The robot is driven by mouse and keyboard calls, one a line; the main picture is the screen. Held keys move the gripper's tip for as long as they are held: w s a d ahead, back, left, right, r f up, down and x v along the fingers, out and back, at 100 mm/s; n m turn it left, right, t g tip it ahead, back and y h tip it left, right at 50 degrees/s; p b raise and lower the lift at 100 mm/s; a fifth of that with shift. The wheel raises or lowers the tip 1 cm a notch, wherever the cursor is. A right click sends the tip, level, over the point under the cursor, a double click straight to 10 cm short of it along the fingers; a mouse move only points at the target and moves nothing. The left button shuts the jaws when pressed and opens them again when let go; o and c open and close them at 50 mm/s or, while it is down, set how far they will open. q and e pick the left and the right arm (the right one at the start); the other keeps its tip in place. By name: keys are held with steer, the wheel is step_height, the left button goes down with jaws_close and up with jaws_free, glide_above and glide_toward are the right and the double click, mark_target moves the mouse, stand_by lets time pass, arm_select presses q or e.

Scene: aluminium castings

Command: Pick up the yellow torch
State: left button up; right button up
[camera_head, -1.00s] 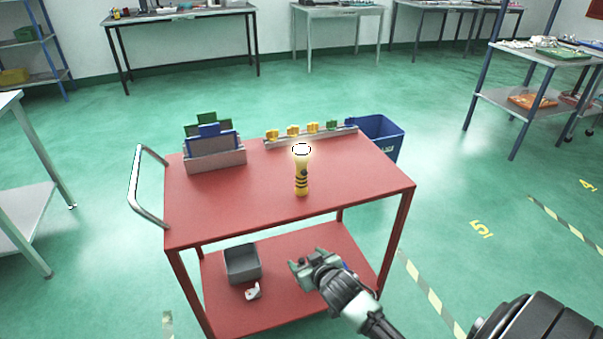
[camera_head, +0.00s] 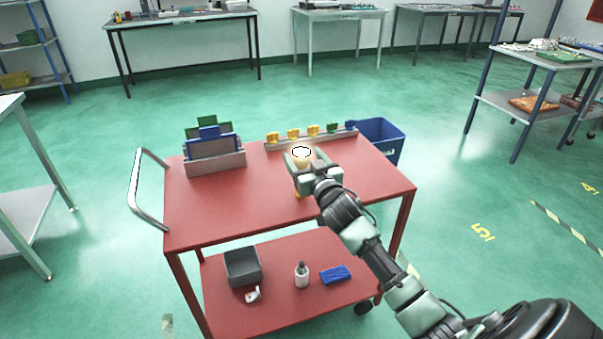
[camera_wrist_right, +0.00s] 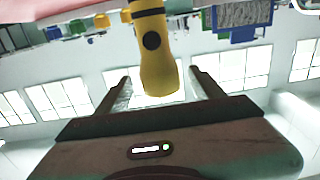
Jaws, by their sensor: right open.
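The yellow torch (camera_head: 302,162) stands upright on the top of the red trolley (camera_head: 230,212), its lit head up. My right gripper (camera_head: 300,160) is at the torch in the head view and hides most of its body. In the right wrist view the torch (camera_wrist_right: 156,55), with black bands and a black button, shows between the two open fingers of my right gripper (camera_wrist_right: 158,88). The fingers stand apart from it on both sides. My left gripper is not in view.
A holder with green and blue panels (camera_head: 213,155) stands at the trolley's back left. A rail with yellow, green and blue pieces (camera_head: 300,138) runs along the back edge. The lower shelf holds a grey bin (camera_head: 242,267), a bottle (camera_head: 302,274) and a blue item (camera_head: 336,275).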

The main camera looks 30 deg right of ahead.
steer(key=x, duration=0.4)
steer(key=shift+w+f, duration=0.15)
steer(key=shift+f, duration=0.25)
steer(key=shift+r, duration=0.1)
jaws_close()
